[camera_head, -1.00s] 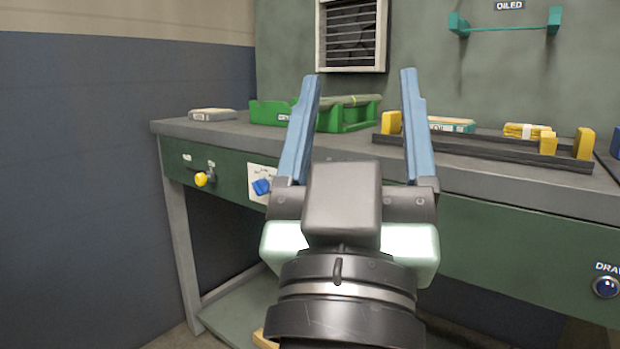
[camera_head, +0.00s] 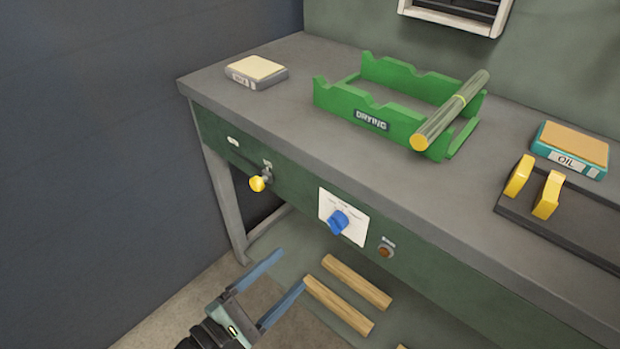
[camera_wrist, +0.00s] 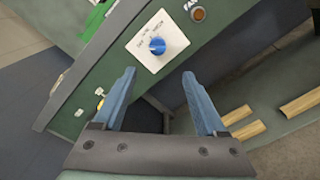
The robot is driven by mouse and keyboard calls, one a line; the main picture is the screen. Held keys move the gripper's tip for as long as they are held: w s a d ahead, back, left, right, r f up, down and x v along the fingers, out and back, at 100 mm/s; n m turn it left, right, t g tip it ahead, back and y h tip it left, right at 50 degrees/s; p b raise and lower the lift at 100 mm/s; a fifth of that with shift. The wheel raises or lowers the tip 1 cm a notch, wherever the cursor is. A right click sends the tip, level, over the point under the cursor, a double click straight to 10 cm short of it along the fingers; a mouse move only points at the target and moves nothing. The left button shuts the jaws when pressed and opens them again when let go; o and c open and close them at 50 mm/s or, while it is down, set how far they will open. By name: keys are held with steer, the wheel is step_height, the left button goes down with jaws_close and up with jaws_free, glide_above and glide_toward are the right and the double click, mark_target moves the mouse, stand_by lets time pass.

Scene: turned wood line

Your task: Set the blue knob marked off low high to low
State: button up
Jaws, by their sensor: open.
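The blue knob (camera_head: 338,222) sits on a white label plate (camera_head: 357,231) on the green front panel of the bench. It also shows in the wrist view (camera_wrist: 157,45), above the gap between my fingers, with small lettering around it that I cannot read surely. Which mark the knob points to is unclear. My gripper (camera_head: 281,272) is open and empty, below and to the left of the knob in the head view. In the wrist view its two blue fingers (camera_wrist: 159,75) are spread apart, not touching the knob.
A yellow knob (camera_head: 258,183) is left of the blue one and a brown button (camera_head: 385,250) right of it. A green drying rack (camera_head: 335,101) with a rod (camera_head: 450,110) and an oil box (camera_head: 570,148) stand on the bench. Wooden bars (camera_head: 357,281) lie below.

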mark_target(331, 228)
steer(key=shift+n, duration=0.3)
steer(key=x, duration=0.4)
steer(key=b+x, duration=0.1)
steer(key=x, duration=0.3)
steer(key=b+x, duration=0.1)
steer(key=x, duration=0.3)
steer(key=shift+w+d+r, duration=0.15)
steer(key=shift+w+r, duration=0.1)
jaws_close()
